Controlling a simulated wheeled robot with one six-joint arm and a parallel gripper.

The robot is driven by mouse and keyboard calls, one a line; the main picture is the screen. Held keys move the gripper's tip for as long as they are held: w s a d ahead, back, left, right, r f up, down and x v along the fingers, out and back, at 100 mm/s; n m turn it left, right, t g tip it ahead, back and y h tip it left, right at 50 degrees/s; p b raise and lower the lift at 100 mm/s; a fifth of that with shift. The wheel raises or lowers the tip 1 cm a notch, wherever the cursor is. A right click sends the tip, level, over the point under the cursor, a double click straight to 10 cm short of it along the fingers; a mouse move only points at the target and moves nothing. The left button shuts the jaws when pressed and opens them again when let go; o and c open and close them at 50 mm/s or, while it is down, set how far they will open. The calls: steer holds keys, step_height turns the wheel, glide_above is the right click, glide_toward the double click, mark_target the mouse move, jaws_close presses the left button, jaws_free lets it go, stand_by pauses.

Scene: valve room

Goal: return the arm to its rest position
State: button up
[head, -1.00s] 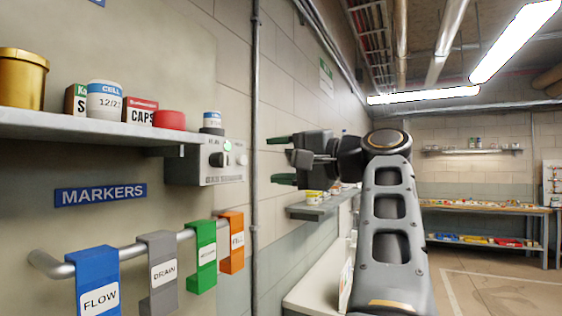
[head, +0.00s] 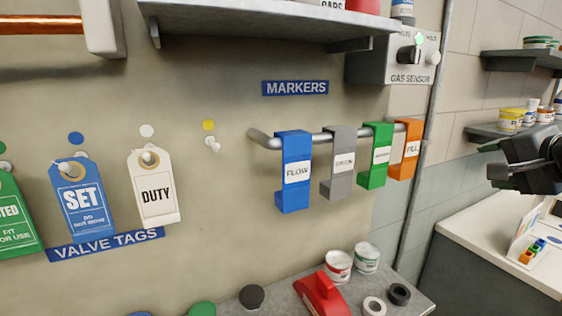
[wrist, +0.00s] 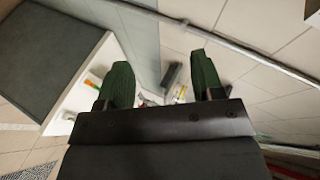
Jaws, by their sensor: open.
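My gripper (wrist: 160,85) shows in the wrist view with its two green fingers apart and nothing between them. In the head view, part of my dark wrist (head: 530,165) shows at the right edge, in front of the wall and above the white counter. The rest of my arm is out of that frame.
A rail holds blue, grey, green and orange markers (head: 293,172). A gas sensor (head: 408,60) is above it. Tags (head: 155,190) hang at left. A low shelf (head: 408,295) holds cans and tape rolls. The white counter (head: 500,235) is at right.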

steer(key=s+a+f+n+g, duration=0.1)
steer(key=a+f+n+g, duration=0.2)
steer(key=f, duration=0.7)
steer(key=a+f+n+g, duration=0.25)
steer(key=a+f, duration=0.35)
steer(key=f, duration=0.4)
steer(key=s+a+f+n+g, duration=0.1)
steer(key=s+a+f+n, duration=0.2)
steer(key=a+f, duration=0.3)
steer(key=s+a+f+n+g, duration=0.2)
steer(key=s+a+f+n, duration=0.2)
steer(key=a+f, duration=0.3)
steer(key=shift+s+a+n, duration=0.2)
steer(key=shift+a+n, duration=0.45)
steer(key=shift+a, duration=0.2)
steer(key=shift+g, duration=0.25)
